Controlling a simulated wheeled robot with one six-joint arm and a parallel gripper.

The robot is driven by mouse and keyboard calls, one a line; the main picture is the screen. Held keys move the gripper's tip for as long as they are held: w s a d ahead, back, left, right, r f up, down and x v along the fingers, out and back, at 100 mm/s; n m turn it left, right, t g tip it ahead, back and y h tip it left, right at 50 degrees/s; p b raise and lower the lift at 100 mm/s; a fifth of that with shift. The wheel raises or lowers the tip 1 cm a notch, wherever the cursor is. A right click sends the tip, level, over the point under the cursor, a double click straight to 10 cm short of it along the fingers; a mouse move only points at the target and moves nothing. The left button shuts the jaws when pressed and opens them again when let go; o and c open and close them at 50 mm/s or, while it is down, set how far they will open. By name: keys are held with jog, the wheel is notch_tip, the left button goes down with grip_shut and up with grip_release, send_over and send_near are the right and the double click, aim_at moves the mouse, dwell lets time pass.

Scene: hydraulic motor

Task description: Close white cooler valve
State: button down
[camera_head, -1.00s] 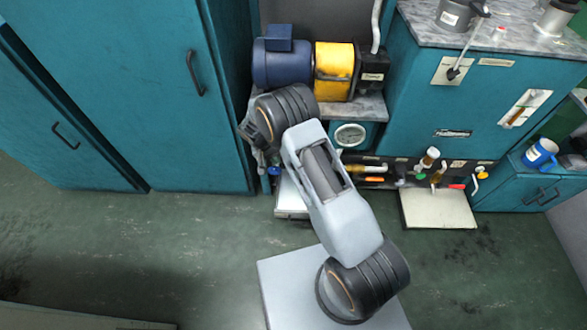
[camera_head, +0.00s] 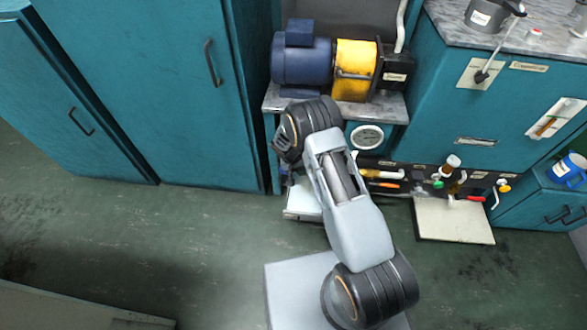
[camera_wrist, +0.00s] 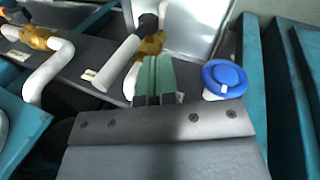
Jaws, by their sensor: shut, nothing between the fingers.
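In the wrist view, a white bar-like handle (camera_wrist: 118,62) slants beside a brass valve body (camera_wrist: 151,45) on a white pipe; I cannot tell for certain that it is the cooler valve. My gripper (camera_wrist: 155,62) shows green fingers pressed together with nothing between them. The fingertips overlap the area just below the brass body; whether they touch anything is unclear. A blue round cap (camera_wrist: 223,76) sits right of the fingers. In the head view my arm hides the gripper and this valve.
A second brass valve (camera_wrist: 38,38) on a bent white pipe is left in the wrist view. In the head view, several coloured handles, such as a green one (camera_head: 437,183), line the low panel. A teal cabinet (camera_head: 180,90) stands close left of my arm.

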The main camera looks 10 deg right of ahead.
jog(key=shift+s+d, duration=0.15)
jog(key=shift+d, duration=1.15)
jog(key=shift+a+r, duration=0.15)
jog(key=shift+a, duration=0.1)
